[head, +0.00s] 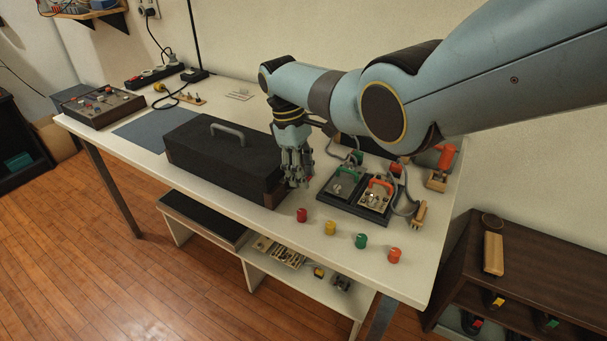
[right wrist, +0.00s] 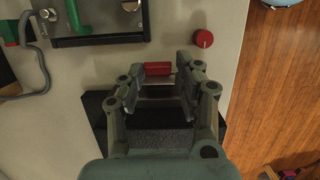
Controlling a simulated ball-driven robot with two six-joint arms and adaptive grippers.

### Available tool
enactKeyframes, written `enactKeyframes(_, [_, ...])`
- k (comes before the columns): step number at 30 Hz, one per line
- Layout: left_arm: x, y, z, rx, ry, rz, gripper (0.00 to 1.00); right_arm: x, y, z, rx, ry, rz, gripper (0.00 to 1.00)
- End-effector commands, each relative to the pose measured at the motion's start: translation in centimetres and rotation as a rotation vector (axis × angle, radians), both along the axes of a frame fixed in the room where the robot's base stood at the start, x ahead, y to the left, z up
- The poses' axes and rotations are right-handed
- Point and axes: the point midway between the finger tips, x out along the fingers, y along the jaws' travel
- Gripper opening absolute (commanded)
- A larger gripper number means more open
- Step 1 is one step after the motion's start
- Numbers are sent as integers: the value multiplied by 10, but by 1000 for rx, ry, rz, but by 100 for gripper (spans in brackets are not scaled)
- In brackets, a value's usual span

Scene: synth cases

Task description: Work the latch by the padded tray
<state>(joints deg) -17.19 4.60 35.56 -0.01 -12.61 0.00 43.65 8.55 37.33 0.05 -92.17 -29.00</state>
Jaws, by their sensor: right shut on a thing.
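My right gripper (head: 295,180) is low at the right end of a long dark case (head: 215,160) with a grey handle on top. In the right wrist view, its fingers (right wrist: 158,80) are shut on a small red latch piece (right wrist: 158,69). Below the fingers, the wrist view shows a dark-edged part with a grey, textured, padded-looking surface (right wrist: 160,140); my gripper hides much of it. The fingers also hide most of the latch in the head view. I cannot tell whether the latch is fastened. My left gripper is not in view.
Red (head: 301,215), yellow (head: 330,228), green (head: 361,241) and orange (head: 394,256) knobs line the front edge. A blue-grey mat (head: 150,130) lies left.

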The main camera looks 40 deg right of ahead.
Motion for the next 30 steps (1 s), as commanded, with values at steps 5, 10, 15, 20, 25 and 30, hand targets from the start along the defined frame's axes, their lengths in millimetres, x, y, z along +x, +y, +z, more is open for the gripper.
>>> enactKeyframes(5, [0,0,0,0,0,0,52,3,-6,4,-12,-11,-4,2])
enactKeyframes(10, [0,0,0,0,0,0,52,3,-6,3,-11,-11,-4,48])
enactKeyframes(15, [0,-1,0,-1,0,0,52,2,-4,2,-7,-7,-2,52])
enactKeyframes(20, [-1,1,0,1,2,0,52,2,-2,3,-4,-6,-1,52])
enactKeyframes(25, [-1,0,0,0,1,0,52,7,0,24,-4,-9,0,52])
enactKeyframes(30, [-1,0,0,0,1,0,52,15,2,62,-5,-11,-1,52])
